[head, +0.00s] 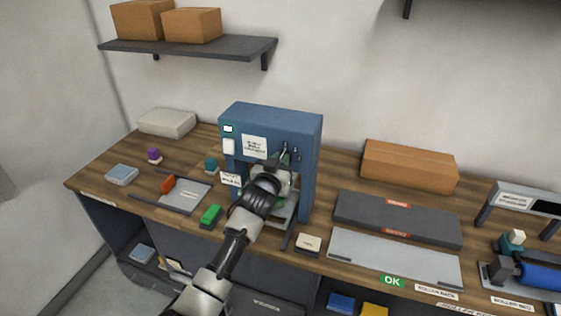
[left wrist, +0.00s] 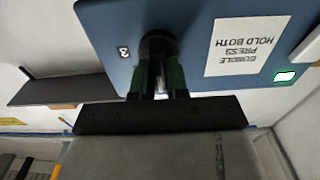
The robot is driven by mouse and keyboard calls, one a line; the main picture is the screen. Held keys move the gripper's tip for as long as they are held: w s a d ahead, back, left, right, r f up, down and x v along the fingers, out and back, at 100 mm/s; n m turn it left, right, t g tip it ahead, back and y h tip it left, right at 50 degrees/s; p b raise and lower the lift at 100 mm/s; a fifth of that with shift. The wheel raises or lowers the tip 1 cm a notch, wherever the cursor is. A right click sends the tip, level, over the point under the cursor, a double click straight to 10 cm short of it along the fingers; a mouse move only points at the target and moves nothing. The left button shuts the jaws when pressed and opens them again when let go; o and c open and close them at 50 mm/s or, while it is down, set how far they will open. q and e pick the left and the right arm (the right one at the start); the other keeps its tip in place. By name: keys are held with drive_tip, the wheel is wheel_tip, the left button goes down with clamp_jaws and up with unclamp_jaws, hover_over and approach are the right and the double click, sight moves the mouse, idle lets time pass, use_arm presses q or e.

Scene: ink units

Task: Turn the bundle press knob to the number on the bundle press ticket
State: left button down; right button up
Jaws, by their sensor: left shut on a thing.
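The blue bundle press (head: 307,170) stands at the back of the wooden bench; its front also shows upside down in the left wrist view (left wrist: 195,20). A dark round knob (left wrist: 158,42) sits on its front panel. My left gripper (head: 284,157) is at the panel; its fingers (left wrist: 160,82) are shut on the knob, one on each side. A small mark like a 2 or 3 (left wrist: 123,52) is beside the knob. A white sheet (left wrist: 248,46) reads "BUNDLE PRESS HOLD BOTH". I cannot make out a ticket number. My right gripper is out of view.
A small white-green panel (head: 228,128) is at the press's upper left. A green block (head: 210,215) and a grey tray (head: 187,201) lie to the left. A cream block (head: 308,243), grey plates (head: 395,258) and a cardboard box (head: 410,164) are to the right.

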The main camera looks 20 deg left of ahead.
use_arm(q)
drive_tip(key=m, duration=0.3)
drive_tip(key=shift+d+m, duration=0.15)
drive_tip(key=shift+m, duration=0.25)
drive_tip(key=m, duration=0.4)
drive_tip(key=shift+d+m, duration=0.2)
drive_tip(key=shift+m, duration=0.1)
drive_tip(key=shift+f+m, duration=0.1)
drive_tip(key=shift+m, duration=0.2)
drive_tip(key=c, duration=1.1)
unclamp_jaws()
drive_tip(key=shift+s+b, duration=0.1)
drive_tip(key=shift+b, duration=0.2)
